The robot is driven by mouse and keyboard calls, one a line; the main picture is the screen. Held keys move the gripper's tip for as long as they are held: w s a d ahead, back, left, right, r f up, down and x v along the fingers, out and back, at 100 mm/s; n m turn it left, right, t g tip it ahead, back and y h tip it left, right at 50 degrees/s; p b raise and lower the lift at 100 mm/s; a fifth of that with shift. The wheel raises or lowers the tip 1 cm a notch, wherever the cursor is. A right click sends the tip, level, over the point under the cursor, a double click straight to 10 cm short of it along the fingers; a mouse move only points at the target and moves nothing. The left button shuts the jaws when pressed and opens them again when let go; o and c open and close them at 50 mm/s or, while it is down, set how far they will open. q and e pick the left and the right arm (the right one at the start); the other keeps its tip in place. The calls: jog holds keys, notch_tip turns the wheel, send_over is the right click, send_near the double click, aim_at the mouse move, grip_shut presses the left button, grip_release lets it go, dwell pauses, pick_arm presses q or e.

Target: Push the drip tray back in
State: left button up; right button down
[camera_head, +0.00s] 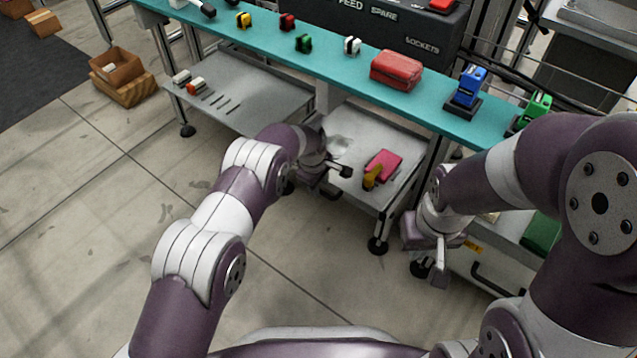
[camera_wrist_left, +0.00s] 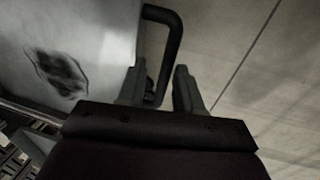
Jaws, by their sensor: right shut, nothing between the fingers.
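The drip tray appears to be the pale grey, dark-stained sheet (camera_wrist_left: 85,45) at the left of the left wrist view. A black bent handle (camera_wrist_left: 172,45) stands out from its edge. My left gripper (camera_wrist_left: 160,80) is open, with part of the handle between its fingers; the right finger is clear of it. In the head view my left gripper (camera_head: 337,181) is by the front left of the lower shelf (camera_head: 402,172), and my wrist hides much of the tray. My right gripper (camera_head: 440,248) is shut and empty, pointing down beside the shelf's right end.
A pink block (camera_head: 384,163) and a yellow piece (camera_head: 372,178) lie on the lower shelf. Above is a teal bench (camera_head: 330,58) with a red case (camera_head: 396,69) and small coloured parts. A grey cabinet (camera_head: 480,262) stands at right. The floor in front is clear.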

pick_arm(q)
notch_tip(320, 180, up, 12)
jog(key=s+a+p, duration=0.1)
jog(key=s+p, duration=0.1)
jog(key=p, duration=0.6)
jog(key=shift+a+r, duration=0.2)
jog(key=shift+r, duration=0.05)
pick_arm(e)
notch_tip(320, 180, up, 8)
jog(key=shift+f, duration=0.1)
